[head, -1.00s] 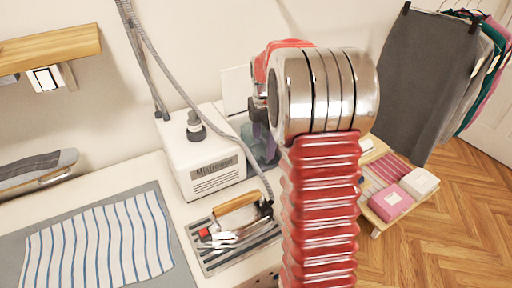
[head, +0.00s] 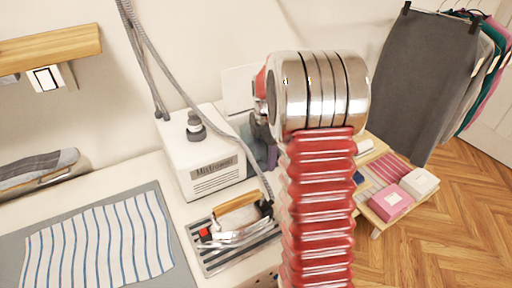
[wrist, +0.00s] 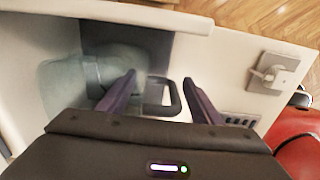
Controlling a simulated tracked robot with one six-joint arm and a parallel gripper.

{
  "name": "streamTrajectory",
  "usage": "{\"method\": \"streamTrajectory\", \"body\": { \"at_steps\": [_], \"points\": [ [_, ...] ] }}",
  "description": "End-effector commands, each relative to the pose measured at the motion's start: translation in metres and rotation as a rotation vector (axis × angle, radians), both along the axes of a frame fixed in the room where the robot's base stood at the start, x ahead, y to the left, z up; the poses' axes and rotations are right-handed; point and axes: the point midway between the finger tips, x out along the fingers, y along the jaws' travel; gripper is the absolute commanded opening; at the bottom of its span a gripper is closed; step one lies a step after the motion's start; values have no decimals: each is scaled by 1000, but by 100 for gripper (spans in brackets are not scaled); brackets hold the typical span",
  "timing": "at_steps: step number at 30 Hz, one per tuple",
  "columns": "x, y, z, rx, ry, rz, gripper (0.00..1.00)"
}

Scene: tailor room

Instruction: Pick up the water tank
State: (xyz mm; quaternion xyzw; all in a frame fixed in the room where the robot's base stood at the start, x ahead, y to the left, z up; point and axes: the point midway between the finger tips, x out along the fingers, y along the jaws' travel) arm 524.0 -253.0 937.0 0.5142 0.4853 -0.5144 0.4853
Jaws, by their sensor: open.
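The water tank (wrist: 62,88) shows in the wrist view as a translucent blue-grey body on the left, beside a white housing. A dark loop handle (wrist: 172,98) shows between my fingers in the picture; whether it belongs to the tank I cannot tell. My gripper (wrist: 160,80) is open, with one dark finger on each side of that loop and nothing clearly held. The left finger overlaps the tank's right side in the picture; contact cannot be told. In the head view my arm hides most of the tank and gripper.
A white steam station (head: 205,160) with a cap and grey hoses stands left of my arm. An iron (head: 236,220) rests on a ribbed stand beside it. Striped cloth (head: 100,245) lies on the left. A low shelf with boxes (head: 391,202) stands right. Wooden floor is open at far right.

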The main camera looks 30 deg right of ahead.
Motion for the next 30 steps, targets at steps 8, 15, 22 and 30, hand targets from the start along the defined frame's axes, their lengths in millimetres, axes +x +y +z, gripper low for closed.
{"method": "streamTrajectory", "body": {
  "at_steps": [8,15,22,30],
  "points": [
    [0,0,0,0,0,0,60],
    [0,0,0,0,0,0,52],
    [0,0,0,0,0,0,36],
    [0,0,0,0,0,0,17]
  ]
}}
